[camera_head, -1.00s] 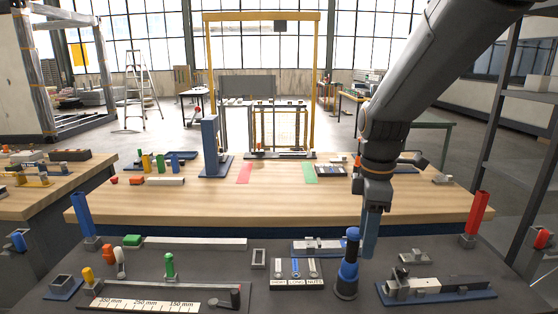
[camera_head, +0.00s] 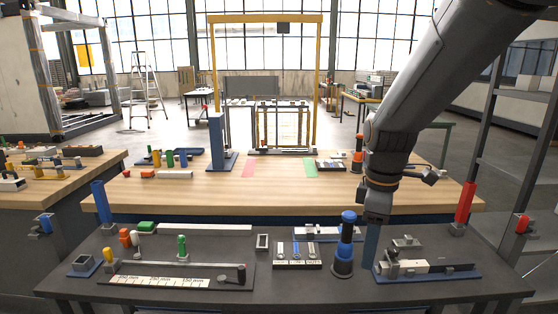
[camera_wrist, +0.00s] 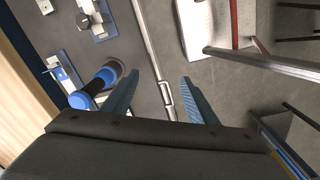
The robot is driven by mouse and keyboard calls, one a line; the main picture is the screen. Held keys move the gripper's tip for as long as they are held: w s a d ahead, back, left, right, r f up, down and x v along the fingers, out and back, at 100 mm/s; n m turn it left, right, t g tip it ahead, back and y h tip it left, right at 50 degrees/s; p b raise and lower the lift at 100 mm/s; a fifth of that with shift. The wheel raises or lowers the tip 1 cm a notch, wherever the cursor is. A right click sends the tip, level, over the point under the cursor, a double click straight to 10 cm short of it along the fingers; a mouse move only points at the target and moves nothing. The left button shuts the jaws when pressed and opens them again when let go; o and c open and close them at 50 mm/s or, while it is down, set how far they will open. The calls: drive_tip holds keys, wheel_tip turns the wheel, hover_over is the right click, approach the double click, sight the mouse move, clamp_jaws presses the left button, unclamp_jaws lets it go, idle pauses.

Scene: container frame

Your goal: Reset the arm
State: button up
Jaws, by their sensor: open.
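My gripper (camera_head: 371,245) hangs down over the dark front bench, its fingers seen edge-on in the head view. In the wrist view my gripper (camera_wrist: 160,98) has its two blue fingers spread wide apart, with nothing between them. A dark post with blue bands and a blue top (camera_head: 345,242) stands upright just left of the fingers in the head view. It also shows in the wrist view (camera_wrist: 97,86), close beside the left finger. Whether they touch cannot be told. My arm slants in from the upper right.
On the dark bench (camera_head: 150,300) are a labelled parts tray (camera_head: 297,264), a blue-based grey fixture (camera_head: 425,272) and a ruler strip (camera_head: 160,282). Blue (camera_head: 101,203) and red (camera_head: 466,203) uprights stand at its ends. A wooden table (camera_head: 140,195) lies behind.

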drive_tip(key=s+f+m+t+b, duration=0.1)
drive_tip(key=s+f+m, duration=0.7)
drive_tip(key=m, duration=0.5)
drive_tip(key=shift+a+f, duration=0.25)
drive_tip(key=shift+f, duration=0.3)
